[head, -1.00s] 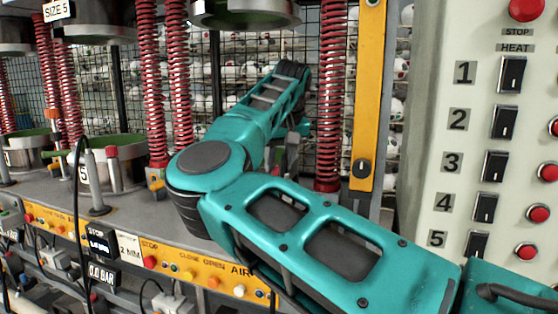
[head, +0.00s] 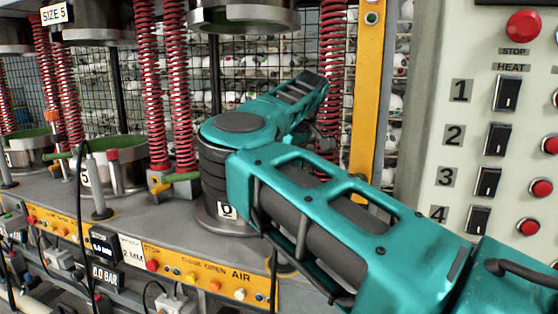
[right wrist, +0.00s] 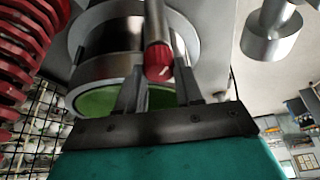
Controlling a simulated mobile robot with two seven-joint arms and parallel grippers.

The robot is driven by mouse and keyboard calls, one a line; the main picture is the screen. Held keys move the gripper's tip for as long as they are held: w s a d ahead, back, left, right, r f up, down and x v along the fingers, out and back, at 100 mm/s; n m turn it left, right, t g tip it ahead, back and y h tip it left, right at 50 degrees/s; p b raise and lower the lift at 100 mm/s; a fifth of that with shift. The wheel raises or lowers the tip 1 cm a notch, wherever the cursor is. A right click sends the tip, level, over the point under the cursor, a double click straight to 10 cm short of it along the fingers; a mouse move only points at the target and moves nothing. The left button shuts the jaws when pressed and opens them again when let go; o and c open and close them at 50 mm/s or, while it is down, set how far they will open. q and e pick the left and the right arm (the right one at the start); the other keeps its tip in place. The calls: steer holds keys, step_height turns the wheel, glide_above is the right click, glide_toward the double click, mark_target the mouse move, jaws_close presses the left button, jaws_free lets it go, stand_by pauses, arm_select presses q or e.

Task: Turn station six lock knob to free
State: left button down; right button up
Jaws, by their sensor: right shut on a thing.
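The red lock knob (right wrist: 158,62), with a pale mark on it, is between the two fingers of my right gripper (right wrist: 158,88) in the right wrist view. The gripper is shut on it. Behind it is a metal cylinder (right wrist: 110,32) with a green ring (right wrist: 100,108). In the head view my right arm hides the knob and the gripper's fingers. The low part of a station (head: 205,218) shows beneath my arm, with a partly hidden label (head: 227,211) that seems to read 6. My left gripper is not in view.
Station five (head: 125,178) stands to the left with a red-topped post (head: 111,154). Red springs (head: 181,90) rise beside it. An orange upright (head: 367,100) and a pale switch panel (head: 420,130) are at the right. Cables hang at the front edge.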

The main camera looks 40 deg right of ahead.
steer(key=shift+d+r+n+y+p, duration=0.1)
steer(key=shift+n+y+p, duration=0.4)
steer(key=shift+n, duration=0.55)
steer(key=shift+d+n+y+p, duration=0.1)
steer(key=shift+n+y+p, duration=0.2)
steer(key=shift+n+p, duration=0.55)
steer(key=shift+n, duration=0.3)
steer(key=o, duration=1)
steer(key=shift+a, duration=0.1)
steer(key=shift+o, duration=0.2)
